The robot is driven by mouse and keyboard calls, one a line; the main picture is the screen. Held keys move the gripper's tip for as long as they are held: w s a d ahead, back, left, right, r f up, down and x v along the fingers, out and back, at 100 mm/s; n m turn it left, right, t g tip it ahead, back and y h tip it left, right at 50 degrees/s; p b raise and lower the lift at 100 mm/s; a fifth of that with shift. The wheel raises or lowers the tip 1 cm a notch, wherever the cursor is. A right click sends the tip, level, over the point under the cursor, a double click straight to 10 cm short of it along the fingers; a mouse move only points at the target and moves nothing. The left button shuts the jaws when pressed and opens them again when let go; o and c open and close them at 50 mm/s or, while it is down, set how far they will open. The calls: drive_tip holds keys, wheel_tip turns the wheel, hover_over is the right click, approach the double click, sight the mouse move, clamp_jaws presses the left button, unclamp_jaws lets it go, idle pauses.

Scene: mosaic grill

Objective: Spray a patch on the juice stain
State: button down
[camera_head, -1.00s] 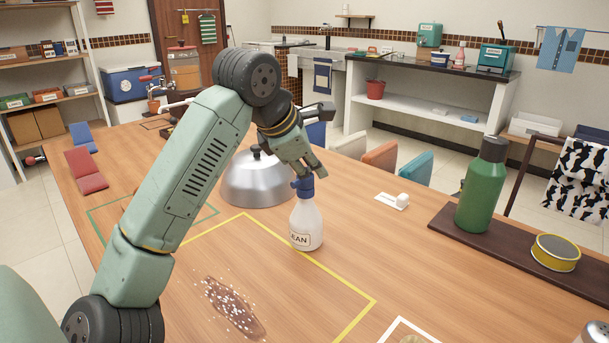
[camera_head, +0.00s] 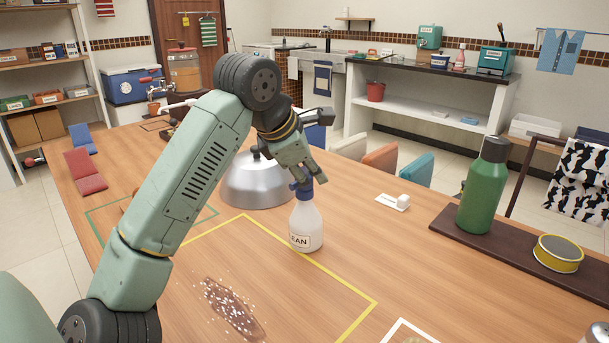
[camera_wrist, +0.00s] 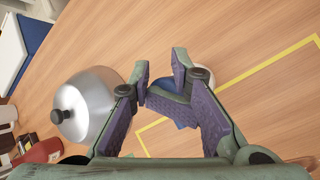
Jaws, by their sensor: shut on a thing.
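The white spray bottle (camera_head: 306,226) with a blue head and a label ending in "EAN" stands upright at the right edge of the yellow outline. My gripper (camera_head: 306,184) is around its blue head from above and shut on it. In the wrist view the bottle's blue head (camera_wrist: 182,112) shows between my fingers (camera_wrist: 165,70), partly hidden by them. The juice stain (camera_head: 232,308), a brown patch with white specks, lies inside the yellow outline (camera_head: 338,275), nearer the camera and left of the bottle.
A metal dome lid (camera_head: 256,183) stands just behind and left of the bottle, also in the wrist view (camera_wrist: 85,105). A green flask (camera_head: 482,190) and a yellow tin (camera_head: 558,253) stand on a dark board at right. The table around the stain is clear.

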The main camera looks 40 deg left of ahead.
drive_tip(key=shift+r, duration=0.25)
wheel_tip(320, 180, up, 6)
drive_tip(key=p, duration=0.4)
drive_tip(key=shift+r, duration=0.2)
drive_tip(key=shift+f, duration=0.1)
idle(0.3)
drive_tip(key=c, duration=2.1)
unclamp_jaws()
clamp_jaws()
